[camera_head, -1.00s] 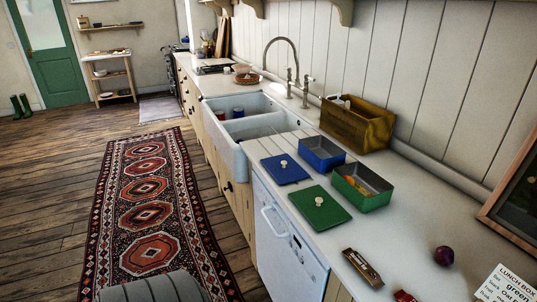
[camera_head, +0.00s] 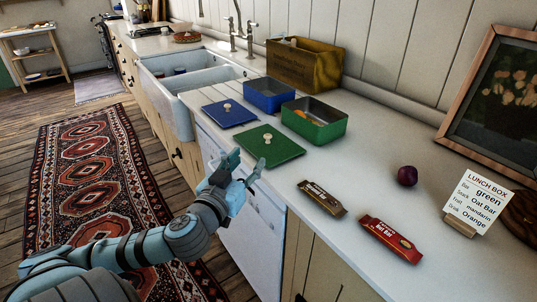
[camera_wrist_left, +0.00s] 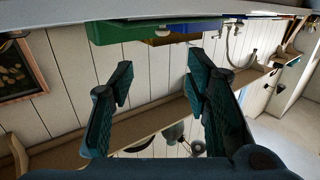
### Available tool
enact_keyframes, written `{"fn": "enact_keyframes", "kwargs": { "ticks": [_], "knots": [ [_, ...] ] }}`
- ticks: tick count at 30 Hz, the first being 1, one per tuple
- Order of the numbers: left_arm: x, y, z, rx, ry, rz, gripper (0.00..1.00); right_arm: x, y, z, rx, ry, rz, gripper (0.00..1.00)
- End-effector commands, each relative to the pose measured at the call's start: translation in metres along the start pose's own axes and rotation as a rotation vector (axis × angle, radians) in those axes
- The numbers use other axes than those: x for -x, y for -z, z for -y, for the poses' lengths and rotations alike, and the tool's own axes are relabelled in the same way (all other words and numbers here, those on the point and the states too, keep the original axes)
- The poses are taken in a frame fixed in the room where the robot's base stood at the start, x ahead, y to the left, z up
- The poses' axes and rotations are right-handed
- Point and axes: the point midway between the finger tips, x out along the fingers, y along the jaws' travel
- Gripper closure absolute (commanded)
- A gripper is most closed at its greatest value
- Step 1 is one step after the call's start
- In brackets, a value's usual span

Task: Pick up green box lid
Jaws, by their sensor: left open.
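The green box lid (camera_head: 270,147) lies flat on the counter, its pale round knob up, in front of the green box (camera_head: 314,128), which is open and has something orange inside. My left gripper (camera_head: 246,168) is open and empty beside the lid's near left edge, apart from it as far as I can tell. In the left wrist view my open fingers (camera_wrist_left: 155,85) have nothing between them. That view looks tilted, and the green box (camera_wrist_left: 150,30) shows at its top edge. My right gripper is in neither view.
A blue lid (camera_head: 229,115) and blue box (camera_head: 269,95) stand behind. Two wrapped bars, one brown (camera_head: 322,198) and one red (camera_head: 390,238), lie to the right with a purple fruit (camera_head: 407,176) and a lunch box card (camera_head: 477,202). A wooden crate (camera_head: 304,64) stands by the wall.

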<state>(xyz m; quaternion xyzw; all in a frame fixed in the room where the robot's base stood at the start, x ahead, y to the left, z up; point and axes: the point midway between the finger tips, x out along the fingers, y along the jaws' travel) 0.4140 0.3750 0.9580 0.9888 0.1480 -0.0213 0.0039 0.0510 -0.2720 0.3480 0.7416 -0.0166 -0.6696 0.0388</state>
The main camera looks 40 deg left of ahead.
Motion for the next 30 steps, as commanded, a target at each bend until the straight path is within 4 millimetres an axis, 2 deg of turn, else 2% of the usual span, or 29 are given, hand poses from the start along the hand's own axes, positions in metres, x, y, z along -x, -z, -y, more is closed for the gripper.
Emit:
{"fn": "enact_keyframes", "kwargs": {
  "ticks": [1, 3, 6, 10, 17, 23, 30],
  "knots": [
    [-0.006, -0.010, 0.000, -0.001, -0.001, -0.007, 0.56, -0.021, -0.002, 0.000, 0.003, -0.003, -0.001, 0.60],
    [-0.015, -0.012, 0.000, -0.004, 0.000, -0.007, 0.56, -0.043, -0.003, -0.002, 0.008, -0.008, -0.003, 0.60],
    [-0.039, -0.010, 0.001, 0.006, 0.004, -0.004, 0.56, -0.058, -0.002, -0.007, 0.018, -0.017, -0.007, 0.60],
    [-0.069, -0.004, 0.001, 0.005, 0.003, 0.003, 0.56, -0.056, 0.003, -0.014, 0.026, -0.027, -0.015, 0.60],
    [-0.093, -0.004, 0.001, 0.001, 0.000, 0.004, 0.56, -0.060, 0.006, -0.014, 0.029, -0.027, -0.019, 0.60],
    [-0.131, -0.004, 0.003, 0.002, 0.000, 0.004, 0.56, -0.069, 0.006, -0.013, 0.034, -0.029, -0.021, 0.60],
    [-0.137, -0.004, 0.003, -0.003, -0.001, 0.005, 0.56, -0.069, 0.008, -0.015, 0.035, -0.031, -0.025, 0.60]
  ]
}}
